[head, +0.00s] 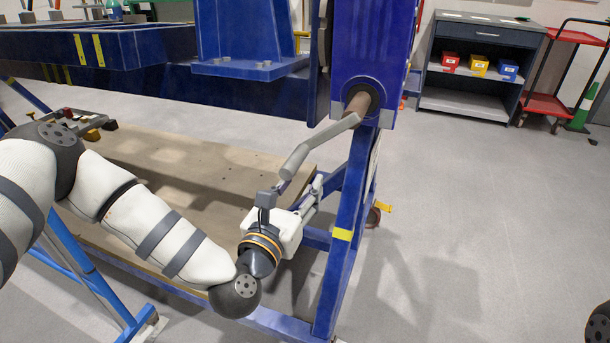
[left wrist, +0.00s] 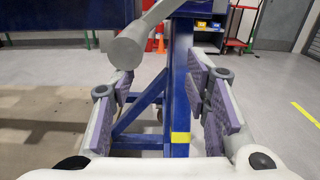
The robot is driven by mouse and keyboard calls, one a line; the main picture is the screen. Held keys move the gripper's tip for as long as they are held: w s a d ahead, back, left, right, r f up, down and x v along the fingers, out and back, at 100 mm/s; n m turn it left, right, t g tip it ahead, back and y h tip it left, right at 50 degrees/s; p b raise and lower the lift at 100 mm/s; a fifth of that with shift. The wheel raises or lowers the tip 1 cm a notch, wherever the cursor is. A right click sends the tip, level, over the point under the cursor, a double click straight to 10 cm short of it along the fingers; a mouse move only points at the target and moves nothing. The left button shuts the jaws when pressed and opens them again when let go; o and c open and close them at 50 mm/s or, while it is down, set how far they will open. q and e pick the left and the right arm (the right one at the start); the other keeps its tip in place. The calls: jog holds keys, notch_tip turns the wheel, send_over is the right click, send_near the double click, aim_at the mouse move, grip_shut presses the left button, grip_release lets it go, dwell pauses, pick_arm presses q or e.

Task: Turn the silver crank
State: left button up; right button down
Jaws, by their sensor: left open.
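The silver crank (head: 322,142) sticks out from a shaft on the blue housing (head: 370,45). Its arm runs down to the left and ends in a round grey handle pointing toward me. In the left wrist view the rounded handle end (left wrist: 127,50) shows large at the upper left, above and close to the left finger. My left gripper (head: 302,188) is open and empty just below the handle, apart from it as far as I can tell. Its purple-padded fingers (left wrist: 165,98) are spread wide with a blue post seen beyond the gap. My right gripper is not in view.
The blue frame post (head: 345,225) with yellow tape stands just right of my left gripper. A wooden board (head: 165,160) lies low inside the frame. Open grey floor lies to the right. A cabinet (head: 475,65) with coloured bins and a red cart (head: 550,103) stand behind.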

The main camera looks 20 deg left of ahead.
pick_arm(q)
jog(key=s+p, duration=0.1)
jog(key=s, duration=0.9)
jog(key=shift+s+a+p, duration=0.15)
jog(key=shift+s+p, duration=0.05)
jog(key=shift+p, duration=0.1)
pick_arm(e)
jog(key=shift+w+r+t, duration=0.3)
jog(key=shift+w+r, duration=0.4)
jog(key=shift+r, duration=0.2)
pick_arm(q)
jog(key=s, duration=0.7)
jog(key=shift+s+a, duration=0.15)
jog(key=shift+s, duration=0.1)
jog(key=shift+w+f, duration=0.1)
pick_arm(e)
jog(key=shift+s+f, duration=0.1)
